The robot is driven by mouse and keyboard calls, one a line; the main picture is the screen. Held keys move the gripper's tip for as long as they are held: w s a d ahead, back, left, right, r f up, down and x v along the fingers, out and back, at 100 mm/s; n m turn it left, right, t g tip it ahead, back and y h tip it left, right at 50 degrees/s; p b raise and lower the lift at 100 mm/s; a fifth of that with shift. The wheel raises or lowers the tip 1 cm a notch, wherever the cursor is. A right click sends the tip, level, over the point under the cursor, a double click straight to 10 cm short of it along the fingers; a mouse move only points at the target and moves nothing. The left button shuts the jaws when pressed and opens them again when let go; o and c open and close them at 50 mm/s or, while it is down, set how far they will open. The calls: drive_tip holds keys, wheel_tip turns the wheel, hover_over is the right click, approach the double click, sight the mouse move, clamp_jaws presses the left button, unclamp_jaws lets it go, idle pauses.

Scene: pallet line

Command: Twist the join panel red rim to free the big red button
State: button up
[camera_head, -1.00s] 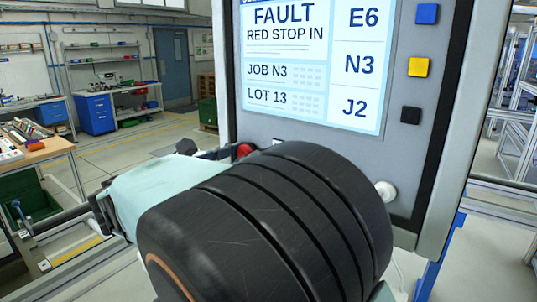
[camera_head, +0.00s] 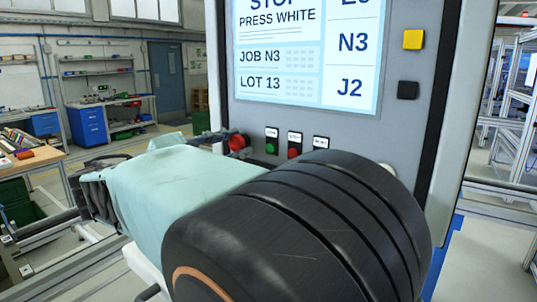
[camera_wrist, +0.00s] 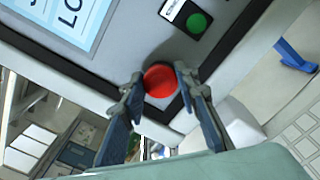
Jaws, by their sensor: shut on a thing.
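The big red button (camera_head: 237,142) sits at the lower left edge of the grey join panel (camera_head: 244,112). In the wrist view the round red button (camera_wrist: 160,81) lies between my two fingertips. My gripper (camera_wrist: 160,86) is shut on its red rim, one finger on each side. In the head view my gripper (camera_head: 228,140) shows only as dark parts at the button, much of it hidden by my arm. The panel screen (camera_head: 305,50) reads "STOP PRESS WHITE", with JOB N3 and LOT 13 below.
A green button (camera_head: 271,147) and a small red one (camera_head: 293,152) sit on the panel right of the big button. A white button (camera_head: 388,168) is partly hidden behind my arm. Yellow (camera_head: 413,39) and black (camera_head: 407,90) squares line the panel's right side. Workbenches stand behind left.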

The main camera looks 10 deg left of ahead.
drive_tip(key=shift+m+b, duration=0.4)
drive_tip(key=shift+m, duration=0.1)
drive_tip(key=o, duration=1.2)
drive_tip(key=shift+w, duration=0.1)
drive_tip(key=v, duration=1.2)
drive_tip(key=shift+d, duration=0.1)
